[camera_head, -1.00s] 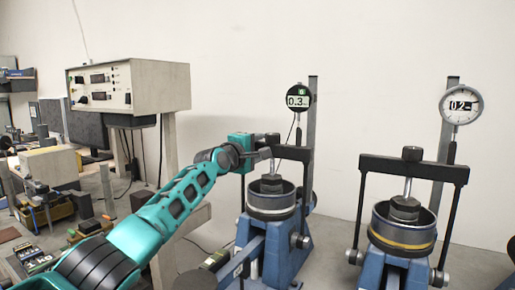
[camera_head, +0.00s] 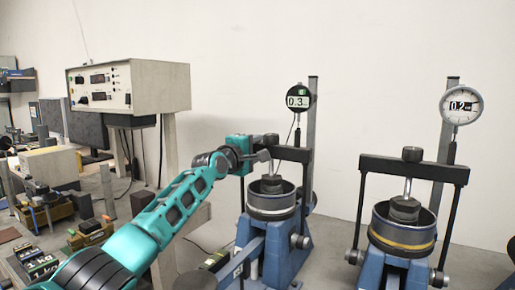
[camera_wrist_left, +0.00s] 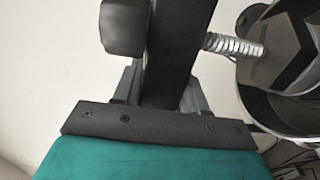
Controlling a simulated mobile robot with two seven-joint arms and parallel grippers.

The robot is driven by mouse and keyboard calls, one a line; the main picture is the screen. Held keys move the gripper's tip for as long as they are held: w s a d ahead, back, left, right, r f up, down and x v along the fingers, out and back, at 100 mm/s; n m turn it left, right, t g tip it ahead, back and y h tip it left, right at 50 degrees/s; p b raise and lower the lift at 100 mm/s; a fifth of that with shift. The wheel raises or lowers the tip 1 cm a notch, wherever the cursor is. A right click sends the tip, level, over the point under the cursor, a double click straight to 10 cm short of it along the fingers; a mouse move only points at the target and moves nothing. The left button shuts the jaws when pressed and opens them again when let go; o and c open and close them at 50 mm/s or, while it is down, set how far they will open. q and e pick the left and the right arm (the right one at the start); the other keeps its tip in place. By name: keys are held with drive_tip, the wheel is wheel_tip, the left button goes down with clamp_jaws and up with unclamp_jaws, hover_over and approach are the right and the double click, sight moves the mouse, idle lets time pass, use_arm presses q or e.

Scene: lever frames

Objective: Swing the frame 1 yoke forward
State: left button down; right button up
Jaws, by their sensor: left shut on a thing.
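The left lever frame is blue, with a black yoke (camera_head: 293,154) whose crossbar spans above a round metal cell (camera_head: 271,204). The yoke stands about upright, with a dark knob on top and a screw below the bar. My left gripper (camera_head: 263,155) is shut on the yoke at the left part of its crossbar. In the left wrist view the dark yoke bar (camera_wrist_left: 172,60) runs between my fingers, beside the knob (camera_wrist_left: 124,28) and the threaded screw (camera_wrist_left: 234,46). My gripper hides part of the yoke's left side. My right gripper is out of view.
A second blue frame with its own black yoke (camera_head: 414,168) and a dial gauge (camera_head: 461,104) stands at the right. A control box (camera_head: 128,87) and a cluttered bench are at the left.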

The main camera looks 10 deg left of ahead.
use_arm(q)
drive_tip(key=shift+s+a+f+t, duration=0.1)
drive_tip(key=shift+s+a+t, duration=0.2)
drive_tip(key=shift+s, duration=0.35)
drive_tip(key=s+a+f+t+h+b, duration=0.1)
drive_tip(key=s+a+f+t, duration=0.2)
drive_tip(key=s, duration=0.8)
drive_tip(key=shift+a+f+h+b, duration=0.2)
drive_tip(key=shift+a+h+b, duration=0.15)
drive_tip(key=shift+a, duration=0.4)
drive_tip(key=c, duration=0.7)
unclamp_jaws()
drive_tip(key=shift+s, duration=0.1)
